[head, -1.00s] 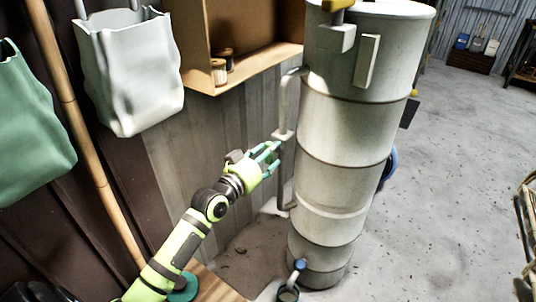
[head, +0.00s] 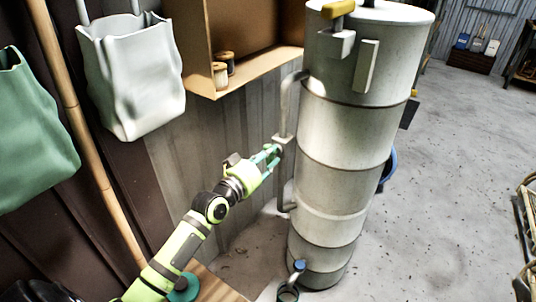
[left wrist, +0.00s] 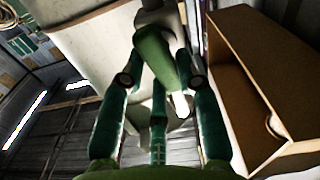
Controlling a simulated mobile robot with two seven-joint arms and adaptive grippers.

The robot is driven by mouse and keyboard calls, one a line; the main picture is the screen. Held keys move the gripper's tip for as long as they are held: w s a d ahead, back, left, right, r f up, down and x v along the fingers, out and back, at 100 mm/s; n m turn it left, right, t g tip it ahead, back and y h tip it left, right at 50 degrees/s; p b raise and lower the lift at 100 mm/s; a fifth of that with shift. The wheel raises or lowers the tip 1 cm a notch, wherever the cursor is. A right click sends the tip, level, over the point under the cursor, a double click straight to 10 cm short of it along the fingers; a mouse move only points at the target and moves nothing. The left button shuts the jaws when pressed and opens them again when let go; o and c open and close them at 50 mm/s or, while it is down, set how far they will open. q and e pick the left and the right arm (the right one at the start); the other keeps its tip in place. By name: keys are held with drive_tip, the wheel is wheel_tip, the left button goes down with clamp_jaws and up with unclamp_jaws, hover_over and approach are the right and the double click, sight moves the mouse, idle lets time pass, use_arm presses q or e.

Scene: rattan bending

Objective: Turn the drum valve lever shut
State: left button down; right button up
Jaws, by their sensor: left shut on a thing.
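The drum (head: 345,130) is a tall pale ribbed cylinder standing upright right of centre in the head view. A grey pipe (head: 287,100) runs down its left side with a valve midway. My left gripper (head: 273,153) is at that valve, its teal fingers closed together. In the left wrist view, a green valve lever (left wrist: 155,55) lies between the fingertips of my left gripper (left wrist: 160,80), and the gripper is shut on it. In the head view the fingers hide most of the lever. My right gripper is not in view.
A wooden shelf box (head: 245,85) with spools is on the wall above the arm. White (head: 130,80) and green (head: 30,130) bags hang at left, near a bamboo pole (head: 85,140). A blue-handled tap (head: 298,265) is low on the drum.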

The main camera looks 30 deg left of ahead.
use_arm(q)
drive_tip(key=shift+w+a+n+p, duration=0.15)
drive_tip(key=shift+n+p, duration=0.35)
drive_tip(key=shift+n, duration=2.1)
drive_tip(key=shift+s+a+n+p, duration=0.1)
drive_tip(key=shift+a+n+p, duration=0.3)
drive_tip(key=shift+n, duration=2.2)
drive_tip(key=shift+w+a+n+p, duration=0.1)
drive_tip(key=shift+n+p, duration=0.55)
drive_tip(key=shift+n, duration=1.95)
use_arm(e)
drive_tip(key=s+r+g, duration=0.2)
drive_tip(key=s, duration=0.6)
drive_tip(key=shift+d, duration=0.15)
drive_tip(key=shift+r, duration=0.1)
use_arm(q)
drive_tip(key=c, duration=0.9)
unclamp_jaws()
drive_tip(key=shift+d, duration=0.1)
drive_tip(key=shift+f, duration=0.1)
